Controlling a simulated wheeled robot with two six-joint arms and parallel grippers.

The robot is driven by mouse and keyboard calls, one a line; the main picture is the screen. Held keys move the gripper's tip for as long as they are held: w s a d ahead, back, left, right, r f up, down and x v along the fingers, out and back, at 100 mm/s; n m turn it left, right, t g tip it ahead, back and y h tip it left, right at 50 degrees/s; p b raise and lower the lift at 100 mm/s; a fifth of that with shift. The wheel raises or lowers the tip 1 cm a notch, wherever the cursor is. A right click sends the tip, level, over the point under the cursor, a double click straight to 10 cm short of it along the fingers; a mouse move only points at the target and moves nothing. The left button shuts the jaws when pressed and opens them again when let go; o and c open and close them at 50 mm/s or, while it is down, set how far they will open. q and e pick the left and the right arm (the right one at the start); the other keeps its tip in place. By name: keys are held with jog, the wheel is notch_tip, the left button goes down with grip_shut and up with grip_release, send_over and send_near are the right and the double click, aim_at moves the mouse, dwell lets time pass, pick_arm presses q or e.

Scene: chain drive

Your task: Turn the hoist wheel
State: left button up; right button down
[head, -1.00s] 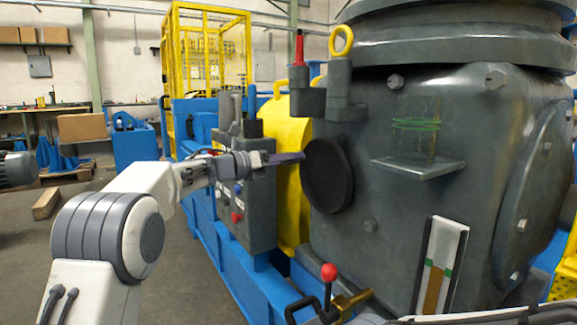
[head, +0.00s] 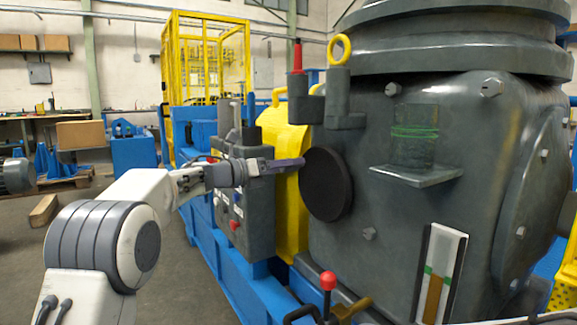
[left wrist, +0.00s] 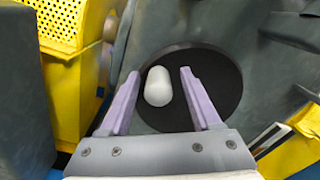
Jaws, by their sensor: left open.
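The wheel is a flat black disc (head: 327,185) on the side of the large grey-green machine housing. In the left wrist view the disc (left wrist: 216,86) fills the middle, and a short white rounded knob (left wrist: 158,88) stands out from it. My left gripper (head: 301,162) is at the disc's left edge in the head view. In the left wrist view its two purple fingers (left wrist: 160,73) are open, one on each side of the knob, with gaps showing between them and it. The knob is hidden in the head view. My right gripper is not in view.
A grey control box (head: 245,205) and a yellow guard (head: 291,170) stand close left of the disc. A shelf (head: 416,174) juts from the housing to the right. A red-knobbed lever (head: 328,283) rises below. Open floor lies at left.

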pick_arm(q)
jog(key=p+v, duration=0.1)
jog(key=v, duration=0.9)
jog(key=shift+p, duration=0.3)
jog(key=shift+s+d, duration=0.1)
